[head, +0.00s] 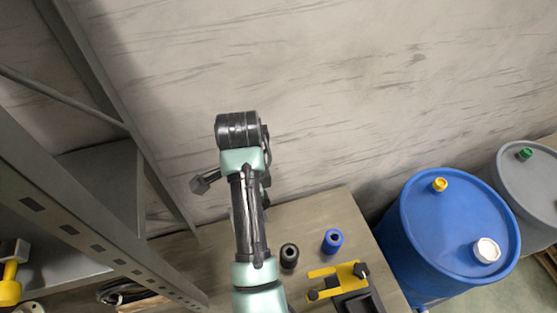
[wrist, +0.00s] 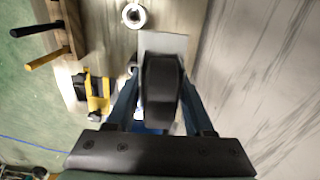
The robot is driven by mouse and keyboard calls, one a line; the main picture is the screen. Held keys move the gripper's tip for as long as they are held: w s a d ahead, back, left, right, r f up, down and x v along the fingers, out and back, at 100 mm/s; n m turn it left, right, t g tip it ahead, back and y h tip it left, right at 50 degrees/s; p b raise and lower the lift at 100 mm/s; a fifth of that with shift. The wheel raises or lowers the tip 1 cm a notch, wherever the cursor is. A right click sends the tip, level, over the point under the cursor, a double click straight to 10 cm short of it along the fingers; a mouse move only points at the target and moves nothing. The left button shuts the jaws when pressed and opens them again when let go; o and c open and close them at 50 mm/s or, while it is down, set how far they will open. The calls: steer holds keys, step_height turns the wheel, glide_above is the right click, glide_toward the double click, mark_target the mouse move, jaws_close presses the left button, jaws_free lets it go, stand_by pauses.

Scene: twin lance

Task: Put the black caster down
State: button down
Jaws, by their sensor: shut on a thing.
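In the wrist view my gripper (wrist: 160,82) is shut on the black caster (wrist: 162,92). The caster sits between the two blue fingers, dark and blurred, with a flat grey plate (wrist: 165,43) showing at its far end. The wooden table (head: 308,213) lies beyond it. In the head view my arm reaches out over the table's left part, and its links hide the fingers and most or all of the caster. I cannot tell from these views how high the caster is above the table.
A black cylinder (head: 289,256), a blue cylinder (head: 333,241) and a yellow-and-black clamp-like tool (head: 338,282) stand on the table. A blue drum (head: 440,235) and a grey drum (head: 530,185) are at right. A grey metal shelf (head: 75,205) is at left. The table's back right looks clear.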

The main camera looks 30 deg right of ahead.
step_height(320, 180, down, 12)
steer(key=b, duration=1.1)
steer(key=shift+s, duration=0.25)
step_height(320, 180, down, 10)
steer(key=shift+f+p, duration=0.1)
steer(key=shift+p, duration=0.3)
steer(key=shift+f, duration=0.1)
steer(key=shift+c, duration=1.4)
jaws_free()
step_height(320, 180, up, 12)
steer(key=p, duration=0.1)
steer(key=shift+r, duration=0.2)
